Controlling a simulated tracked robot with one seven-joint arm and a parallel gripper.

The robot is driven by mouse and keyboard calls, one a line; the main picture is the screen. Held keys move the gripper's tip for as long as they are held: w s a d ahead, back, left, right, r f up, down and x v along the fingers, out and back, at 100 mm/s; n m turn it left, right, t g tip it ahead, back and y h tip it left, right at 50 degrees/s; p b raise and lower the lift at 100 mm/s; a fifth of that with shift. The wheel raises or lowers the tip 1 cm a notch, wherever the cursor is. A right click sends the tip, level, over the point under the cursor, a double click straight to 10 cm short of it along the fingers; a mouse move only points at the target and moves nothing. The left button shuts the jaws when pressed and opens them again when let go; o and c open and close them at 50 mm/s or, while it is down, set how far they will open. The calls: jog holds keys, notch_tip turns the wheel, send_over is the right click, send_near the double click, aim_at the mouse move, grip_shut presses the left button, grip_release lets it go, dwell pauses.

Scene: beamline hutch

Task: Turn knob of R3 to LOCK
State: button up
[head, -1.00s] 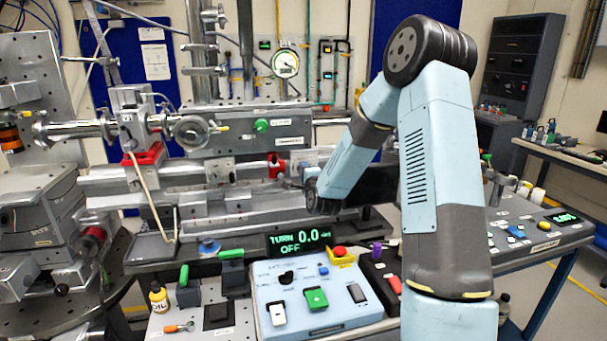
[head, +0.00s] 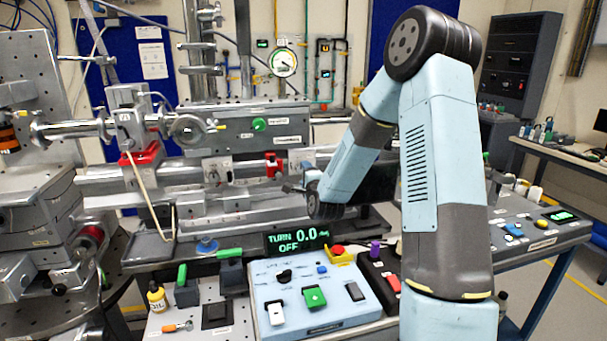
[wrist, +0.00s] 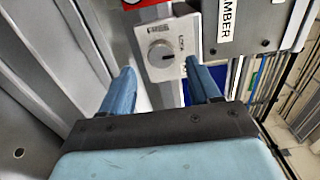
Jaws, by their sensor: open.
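In the wrist view a round grey knob (wrist: 161,53) sits on a light grey plate (wrist: 153,88). A small label is above it, and lettering that seems to read LOCK is at its right. A short light mark shows on the knob, but its setting is too small to tell. My gripper (wrist: 158,68) is open, with one blue finger on each side below the knob. The fingers look apart from the knob and nothing is between them. In the head view my gripper (head: 288,188) is small and dark beside the beamline, and I cannot make out the knob.
A panel with a label ending in MBER (wrist: 228,22) stands right of the plate, and a red part (wrist: 138,4) is above it. In the head view a control box (head: 335,300), a display reading TURN 0.0 OFF (head: 297,241) and green-handled parts (head: 230,253) stand below my arm.

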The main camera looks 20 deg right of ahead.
jog(key=s, duration=1)
jog(key=shift+s, duration=0.4)
jog(key=s+r+n+g, duration=0.4)
jog(key=s+r+n, duration=0.1)
jog(key=s, duration=0.6)
jog(key=s+r+n+g, duration=0.4)
jog(key=s+n, duration=0.3)
jog(key=s, duration=0.4)
jog(key=s+r+n+g, duration=0.4)
jog(key=s+r+n, duration=0.1)
jog(key=s, duration=0.6)
jog(key=shift+s+a+r+n, duration=0.4)
jog(key=shift+a+n, duration=0.05)
jog(key=shift+n, duration=0.15)
